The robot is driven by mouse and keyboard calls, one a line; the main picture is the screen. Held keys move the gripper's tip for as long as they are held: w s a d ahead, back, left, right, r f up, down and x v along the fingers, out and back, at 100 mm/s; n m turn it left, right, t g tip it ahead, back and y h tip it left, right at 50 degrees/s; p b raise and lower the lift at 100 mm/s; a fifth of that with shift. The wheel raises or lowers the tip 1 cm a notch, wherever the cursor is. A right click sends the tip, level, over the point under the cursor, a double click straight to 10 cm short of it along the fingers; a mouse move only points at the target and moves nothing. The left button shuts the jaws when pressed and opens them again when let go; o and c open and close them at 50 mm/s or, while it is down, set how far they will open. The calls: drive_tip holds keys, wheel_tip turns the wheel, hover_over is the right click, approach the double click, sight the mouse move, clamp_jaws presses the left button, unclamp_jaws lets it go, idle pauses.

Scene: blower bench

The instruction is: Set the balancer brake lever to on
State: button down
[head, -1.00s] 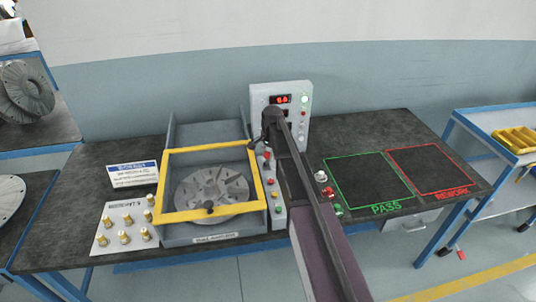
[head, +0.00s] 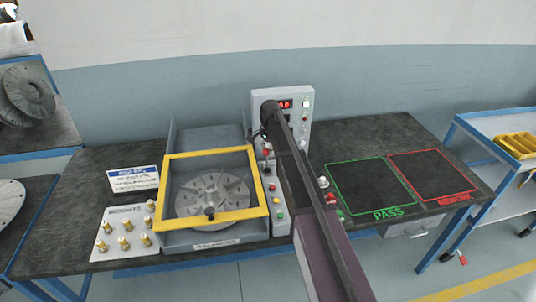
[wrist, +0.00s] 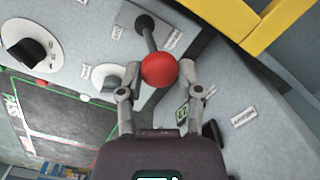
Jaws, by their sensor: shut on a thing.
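The brake lever is a dark rod with a red ball knob (wrist: 159,69) in the wrist view. Its rod runs up from the knob to a dark round base on the grey panel (wrist: 62,25). My gripper (wrist: 159,76) has one finger on each side of the knob and is shut on it. Small labels lie on the panel near the lever; their wording is too small to read surely. In the head view my arm covers part of the narrow control panel (head: 279,222), and the gripper's hold is hard to make out there.
The balancer (head: 213,195) with a yellow guard frame (head: 165,187) stands beside the panel. A display box (head: 262,97) stands behind. A black knob (wrist: 28,48) and a pale knob (wrist: 107,77) sit near the lever. Green PASS (head: 335,163) and red REWORK (head: 430,152) areas are empty.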

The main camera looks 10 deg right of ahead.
drive_tip(key=shift+w+a+f, duration=0.15)
drive_tip(key=shift+w+f, duration=0.05)
drive_tip(key=shift+w, duration=0.7)
drive_tip(key=c, duration=0.7)
unclamp_jaws()
drive_tip(key=o, duration=0.4)
drive_tip(key=shift+w+a+f, duration=0.1)
drive_tip(key=shift+w+f, duration=0.05)
drive_tip(key=shift+s, duration=0.3)
